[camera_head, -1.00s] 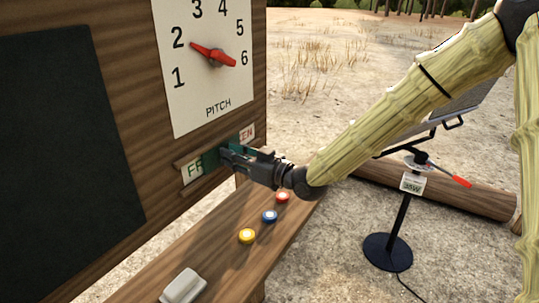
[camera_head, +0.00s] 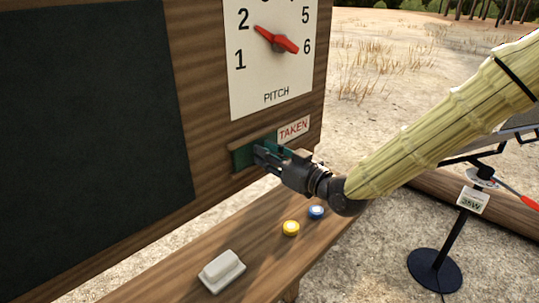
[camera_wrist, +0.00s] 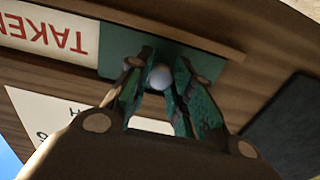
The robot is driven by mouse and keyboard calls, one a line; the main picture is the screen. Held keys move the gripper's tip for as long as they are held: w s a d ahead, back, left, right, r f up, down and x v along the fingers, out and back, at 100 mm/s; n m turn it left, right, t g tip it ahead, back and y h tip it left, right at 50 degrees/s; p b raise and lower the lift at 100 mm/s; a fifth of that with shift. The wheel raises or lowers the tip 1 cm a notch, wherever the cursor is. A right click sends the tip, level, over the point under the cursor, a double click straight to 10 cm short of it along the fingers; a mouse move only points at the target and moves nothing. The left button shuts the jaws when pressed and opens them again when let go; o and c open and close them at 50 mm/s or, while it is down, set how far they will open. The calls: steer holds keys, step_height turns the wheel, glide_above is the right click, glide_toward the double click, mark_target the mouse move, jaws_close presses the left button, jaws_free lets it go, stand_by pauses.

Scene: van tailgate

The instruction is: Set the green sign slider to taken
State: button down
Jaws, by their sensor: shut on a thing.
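The green sign slider (camera_head: 243,157) sits in its wooden rail on the board, below the pitch dial. The green slider plate (camera_wrist: 120,48) lies behind the fingers there. No FREE lettering shows in either current view.
A shelf (camera_head: 190,262) below holds a white eraser-like block (camera_head: 222,271), a yellow button (camera_head: 291,228) and a blue button (camera_head: 316,212). A dark chalkboard (camera_head: 90,140) is at left. A lamp-like stand (camera_head: 434,268) is at right.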

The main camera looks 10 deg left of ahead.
steer(key=c, duration=1.2)
jaws_free()
steer(key=shift+s+a+r, duration=0.15)
steer(key=shift+s, duration=0.05)
steer(key=shift+c, duration=0.2)
steer(key=v, duration=1.2)
